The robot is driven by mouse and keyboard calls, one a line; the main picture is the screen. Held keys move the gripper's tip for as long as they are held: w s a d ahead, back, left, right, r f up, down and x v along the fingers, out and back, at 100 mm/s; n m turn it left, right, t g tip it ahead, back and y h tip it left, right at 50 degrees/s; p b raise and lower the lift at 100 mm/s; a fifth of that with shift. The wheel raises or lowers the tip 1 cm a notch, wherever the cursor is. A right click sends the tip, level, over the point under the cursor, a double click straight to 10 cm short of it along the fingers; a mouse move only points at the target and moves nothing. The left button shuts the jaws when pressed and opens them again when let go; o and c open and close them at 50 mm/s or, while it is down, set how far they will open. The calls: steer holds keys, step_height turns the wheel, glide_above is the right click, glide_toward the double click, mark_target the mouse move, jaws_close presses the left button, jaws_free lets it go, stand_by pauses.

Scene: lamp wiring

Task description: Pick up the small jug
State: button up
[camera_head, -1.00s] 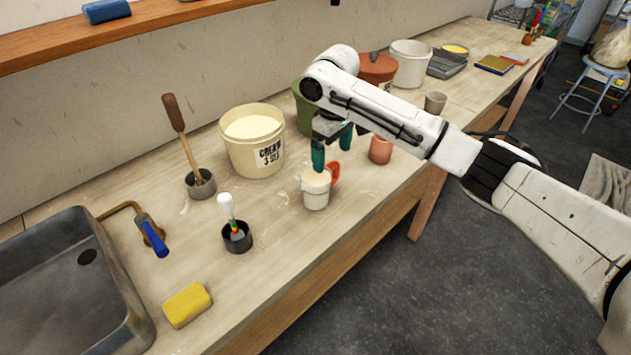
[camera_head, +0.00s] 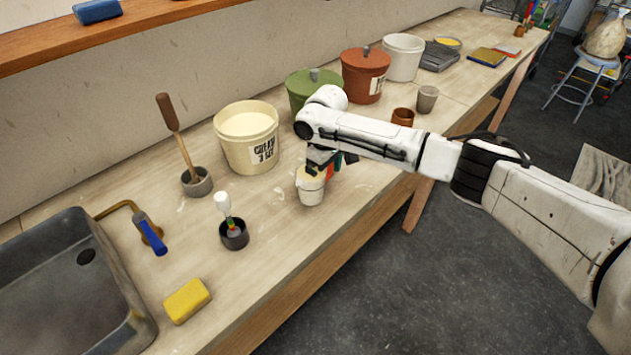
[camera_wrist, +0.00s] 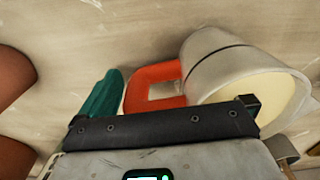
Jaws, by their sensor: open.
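The small jug is a white cup (camera_head: 311,194) with cream-coloured contents and a red-orange handle. It stands upright on the workbench (camera_head: 268,215). In the wrist view the jug's pale body (camera_wrist: 226,66) is at upper right, and its squared handle (camera_wrist: 140,84) points left. My gripper (camera_head: 330,164) is low over the jug's handle side, its jaws open. One teal finger (camera_wrist: 104,97) shows just left of the handle. The other finger is hidden in the wrist view, and whether either finger touches the jug cannot be told.
A cream bucket (camera_head: 247,150) stands behind the jug, with a green lidded pot (camera_head: 305,88) near my arm. A brown cup (camera_head: 402,117) and a grey cup (camera_head: 427,99) are to the right. A dark pot with a brush (camera_head: 234,236) stands at left front.

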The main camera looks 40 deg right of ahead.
steer(key=shift+c, duration=0.4)
steer(key=shift+r, duration=0.1)
steer(key=c, duration=1.7)
